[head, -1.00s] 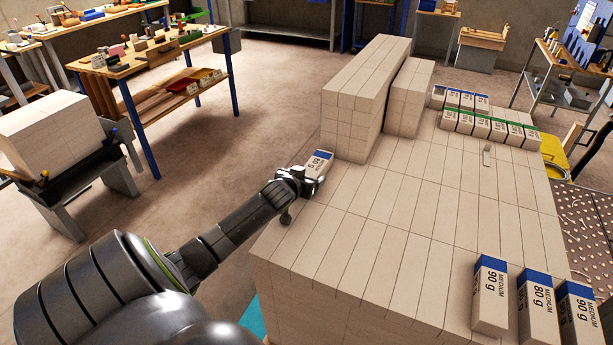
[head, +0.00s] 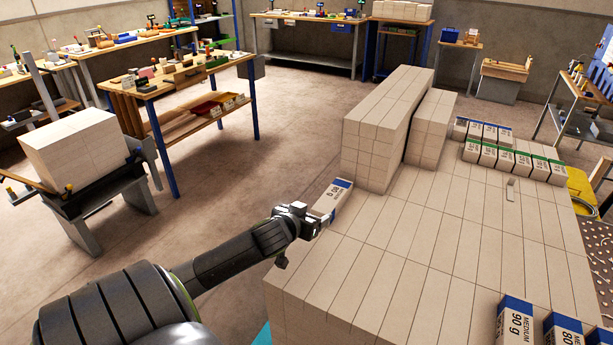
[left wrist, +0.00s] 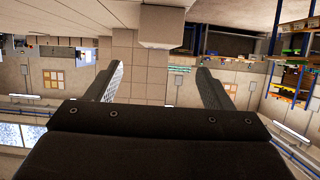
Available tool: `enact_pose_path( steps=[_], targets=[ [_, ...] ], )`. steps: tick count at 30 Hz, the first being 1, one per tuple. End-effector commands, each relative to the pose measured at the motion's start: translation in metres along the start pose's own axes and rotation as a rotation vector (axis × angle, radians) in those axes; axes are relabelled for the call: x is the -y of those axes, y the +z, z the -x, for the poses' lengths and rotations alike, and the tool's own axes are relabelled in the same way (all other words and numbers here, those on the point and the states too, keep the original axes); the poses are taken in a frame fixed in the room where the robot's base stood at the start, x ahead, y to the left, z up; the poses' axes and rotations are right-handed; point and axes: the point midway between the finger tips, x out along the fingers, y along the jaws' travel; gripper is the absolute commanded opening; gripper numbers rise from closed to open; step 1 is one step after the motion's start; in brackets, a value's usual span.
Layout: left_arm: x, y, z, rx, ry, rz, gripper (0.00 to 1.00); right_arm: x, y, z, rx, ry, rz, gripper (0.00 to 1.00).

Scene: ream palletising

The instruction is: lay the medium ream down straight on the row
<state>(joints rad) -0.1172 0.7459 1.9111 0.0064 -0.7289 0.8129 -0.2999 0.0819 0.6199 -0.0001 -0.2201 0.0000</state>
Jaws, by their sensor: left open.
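The medium ream (head: 333,199), white with a blue band and dark print, lies at the left edge of the pale stack's top (head: 400,235), beside the tall block of reams. It looks roughly in line with the row; exact contact cannot be told. My left gripper (head: 311,221) is at the ream's near end, with its fingers open. In the left wrist view the fingers (left wrist: 158,82) are wide apart with nothing between them. A pale block, seemingly the ream's end (left wrist: 162,27), is beyond them. My right gripper is not in view.
A tall block of reams (head: 385,130) and a smaller one (head: 431,127) stand behind. Rows of labelled reams (head: 513,161) lie at the back right, and more blue-banded reams (head: 515,318) at the front right. A small pale object (head: 511,188) lies on the top.

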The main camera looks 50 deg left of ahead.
Motion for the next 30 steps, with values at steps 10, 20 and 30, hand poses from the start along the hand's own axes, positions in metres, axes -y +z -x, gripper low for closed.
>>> enact_pose_path(
  steps=[10,20,30],
  targets=[
    [0.0,0.0,0.02,0.0,0.001,0.0,0.74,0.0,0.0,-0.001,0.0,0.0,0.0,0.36],
    [0.0,-0.001,0.019,-0.001,0.001,0.0,0.74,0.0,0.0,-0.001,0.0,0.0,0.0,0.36],
    [0.0,-0.001,0.019,-0.001,0.001,0.0,0.74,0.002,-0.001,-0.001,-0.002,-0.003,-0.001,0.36]
  ],
)
